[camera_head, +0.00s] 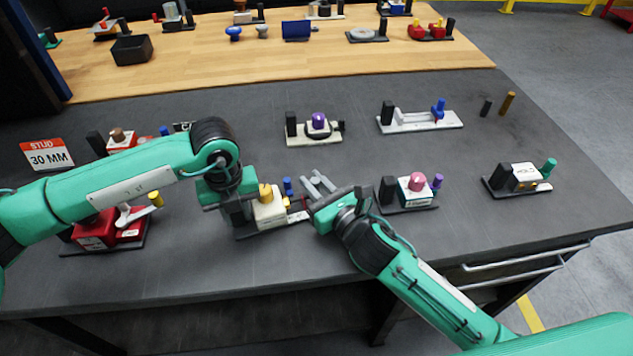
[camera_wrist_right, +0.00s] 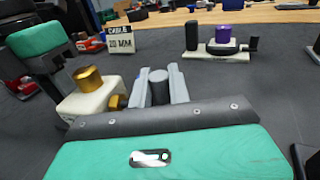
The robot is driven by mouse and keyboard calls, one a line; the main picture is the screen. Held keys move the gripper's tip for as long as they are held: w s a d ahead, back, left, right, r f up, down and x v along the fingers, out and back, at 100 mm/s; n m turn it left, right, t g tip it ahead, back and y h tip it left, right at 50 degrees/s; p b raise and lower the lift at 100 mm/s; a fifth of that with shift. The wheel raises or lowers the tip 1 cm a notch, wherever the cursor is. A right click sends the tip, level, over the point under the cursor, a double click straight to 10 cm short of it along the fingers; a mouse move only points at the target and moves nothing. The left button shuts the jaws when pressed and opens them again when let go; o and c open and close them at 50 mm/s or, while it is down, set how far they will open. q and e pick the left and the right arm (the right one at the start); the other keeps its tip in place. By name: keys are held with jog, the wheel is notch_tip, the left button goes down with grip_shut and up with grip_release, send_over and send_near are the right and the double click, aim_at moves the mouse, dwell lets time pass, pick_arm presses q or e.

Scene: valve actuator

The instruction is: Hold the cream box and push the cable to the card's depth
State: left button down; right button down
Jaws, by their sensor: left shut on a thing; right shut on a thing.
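The cream box (camera_head: 268,211) with a gold knob on top stands on a dark base near the table's front middle. It also shows in the right wrist view (camera_wrist_right: 90,103), with a gold fitting (camera_wrist_right: 117,103) on its side. My left gripper (camera_head: 240,208) is shut on the box from its left side. My right gripper (camera_head: 318,186) is to the right of the box, shut on the dark grey cable (camera_wrist_right: 159,88), which lies between its fingers. Whether the cable sits inside the fitting is hidden. The card (camera_wrist_right: 119,39) reads CABLE with a mm figure, apparently 20.
A pink-knobbed unit (camera_head: 415,188) stands just right of my right gripper. A purple-knobbed unit (camera_head: 316,129) stands behind. A red unit (camera_head: 97,232) stands under my left arm. A STUD 30 MM card (camera_head: 47,155) stands at the far left.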

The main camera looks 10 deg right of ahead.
pick_arm(q)
jog(key=shift+s+f, duration=0.15)
jog(key=shift+f, duration=0.2)
pick_arm(e)
jog(key=shift+s+a, duration=0.2)
jog(key=shift+a, duration=0.65)
jog(key=c, duration=1.3)
grip_release()
jog(key=shift+c, duration=0.2)
jog(key=v, duration=1.2)
jog(key=shift+s+d, duration=0.1)
jog(key=shift+d, duration=0.05)
